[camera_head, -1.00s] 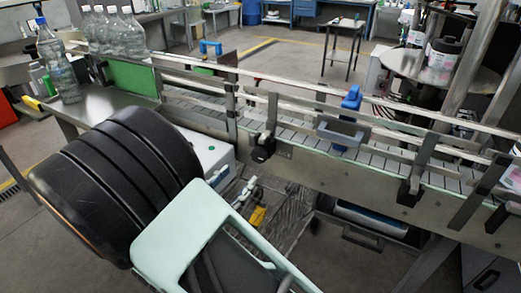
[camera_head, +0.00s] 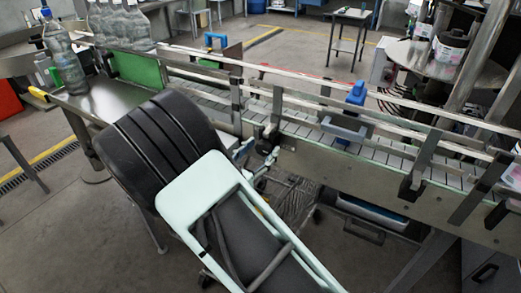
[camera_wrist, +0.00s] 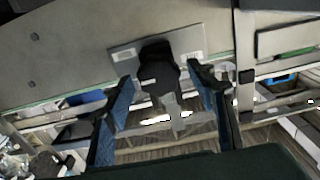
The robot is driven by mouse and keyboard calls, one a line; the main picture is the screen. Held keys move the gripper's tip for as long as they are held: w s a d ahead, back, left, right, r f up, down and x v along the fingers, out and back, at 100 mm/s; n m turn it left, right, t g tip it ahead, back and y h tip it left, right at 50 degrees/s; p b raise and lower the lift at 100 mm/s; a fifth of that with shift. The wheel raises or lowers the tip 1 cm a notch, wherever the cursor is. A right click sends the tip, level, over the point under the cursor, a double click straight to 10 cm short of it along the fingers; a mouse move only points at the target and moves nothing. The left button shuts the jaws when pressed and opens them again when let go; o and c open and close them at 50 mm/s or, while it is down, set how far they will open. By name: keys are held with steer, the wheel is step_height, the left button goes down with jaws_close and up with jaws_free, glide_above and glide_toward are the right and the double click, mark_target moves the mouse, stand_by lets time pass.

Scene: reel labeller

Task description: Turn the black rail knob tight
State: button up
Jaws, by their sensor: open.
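The black rail knob (camera_wrist: 158,72) shows in the wrist view at the middle, in front of a metal bracket on the conveyor side. My gripper (camera_wrist: 160,84) is open, with one blue finger on each side of the knob and visible gaps between. I cannot tell how deep the knob sits between the fingers. In the head view the knob (camera_head: 264,146) is on the near side of the conveyor, at the foot of a rail post. My gripper (camera_head: 254,160) is close to it there, largely hidden by my arm.
The conveyor (camera_head: 330,165) with its guide rails crosses the view. A blue clamp (camera_head: 356,94) sits on the rail. Other dark knobs (camera_head: 411,187) are farther right. Clear bottles (camera_head: 64,62) stand at left. A wire basket (camera_head: 290,200) is under the conveyor.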

steer(key=c, duration=1.2)
steer(key=shift+o, duration=0.2)
